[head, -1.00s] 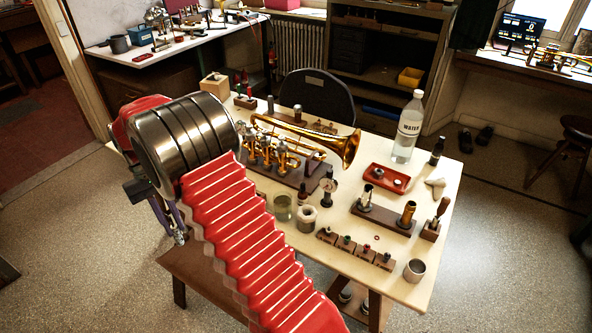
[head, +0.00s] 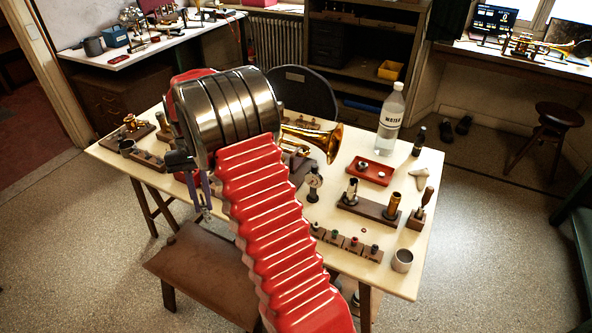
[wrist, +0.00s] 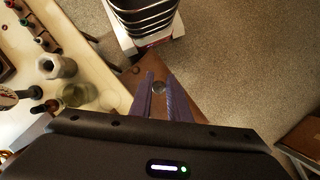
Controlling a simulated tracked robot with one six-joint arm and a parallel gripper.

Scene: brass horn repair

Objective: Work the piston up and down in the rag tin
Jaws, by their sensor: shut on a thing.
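My gripper (head: 204,203) hangs left of my red arm in the head view, in front of the table's near edge. In the wrist view its two purple fingers (wrist: 160,92) are closed around a small round grey metal piece (wrist: 158,88), seen end-on, which looks like the piston. It hangs above the brown bench, clear of the tabletop. A pale pot with a dark opening (wrist: 57,67), perhaps the rag tin, stands on the table in the wrist view, left of the fingers; my arm hides it in the head view.
A glass jar (wrist: 80,95) stands near the pale pot. The table (head: 335,185) also carries a brass horn (head: 318,138), a red tray (head: 369,172), a water bottle (head: 391,120) and a piston stand (head: 368,208). A brown bench (head: 200,262) stands in front. Open floor lies right.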

